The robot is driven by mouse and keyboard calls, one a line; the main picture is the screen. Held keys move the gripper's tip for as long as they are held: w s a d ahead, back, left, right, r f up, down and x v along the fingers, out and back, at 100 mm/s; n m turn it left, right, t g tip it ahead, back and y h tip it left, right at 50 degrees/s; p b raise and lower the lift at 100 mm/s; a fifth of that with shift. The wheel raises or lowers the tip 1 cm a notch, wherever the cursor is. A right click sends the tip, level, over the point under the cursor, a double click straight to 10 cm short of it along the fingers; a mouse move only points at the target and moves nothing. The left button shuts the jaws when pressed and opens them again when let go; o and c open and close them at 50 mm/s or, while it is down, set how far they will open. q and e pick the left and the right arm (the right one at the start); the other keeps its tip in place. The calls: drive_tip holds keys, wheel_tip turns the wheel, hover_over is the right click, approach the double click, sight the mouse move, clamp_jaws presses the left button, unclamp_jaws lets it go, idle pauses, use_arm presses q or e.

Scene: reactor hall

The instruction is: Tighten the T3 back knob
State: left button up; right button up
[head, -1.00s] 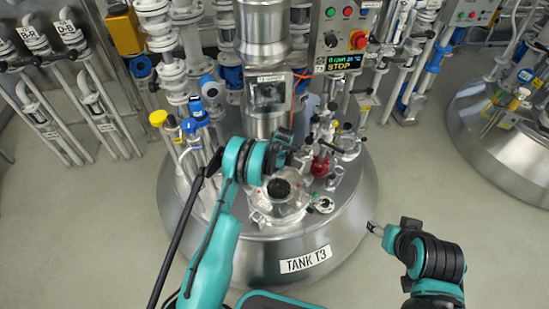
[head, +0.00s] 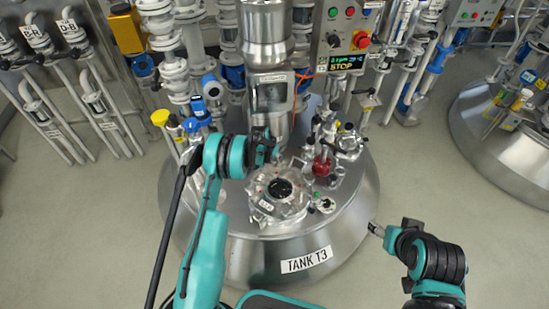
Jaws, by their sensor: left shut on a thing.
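Tank T3 (head: 345,225) is a broad steel dome with a "TANK T3" label on its front. Its round hatch (head: 268,205), with a dark glass centre, sits in the middle of the top. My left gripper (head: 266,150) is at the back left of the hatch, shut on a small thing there. The thing is at the place of the back knob, but the black fingers and wrist hide it. My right gripper (head: 374,228) hangs off the tank's right front side, clear of the hatch. Its fingers are too small to read.
A steel column with a grey box (head: 270,92) rises behind the hatch. A red valve part (head: 322,166) and several fittings stand to its right. Blue and yellow valve handles (head: 160,118) stand at left. A control panel (head: 345,40) reads STOP. The floor in front is clear.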

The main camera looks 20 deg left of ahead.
use_arm(q)
drive_tip(key=m, duration=0.2)
drive_tip(key=m+h, duration=0.1)
drive_tip(key=m+g+h, duration=0.1)
drive_tip(key=m, duration=0.1)
drive_tip(key=shift+w+a+m, duration=0.2)
drive_tip(key=shift+a+m, duration=0.05)
drive_tip(key=shift+m, duration=0.05)
drive_tip(key=shift+w+a+r+m+g+h, duration=0.1)
drive_tip(key=shift+m+g+h, duration=0.2)
drive_tip(key=shift+m, duration=0.75)
drive_tip(key=shift+m+g+h, duration=0.2)
drive_tip(key=shift+m+g, duration=0.2)
drive_tip(key=shift+m, duration=0.65)
drive_tip(key=o, duration=1.2)
drive_tip(key=shift+c, duration=0.2)
drive_tip(key=v, duration=1.2)
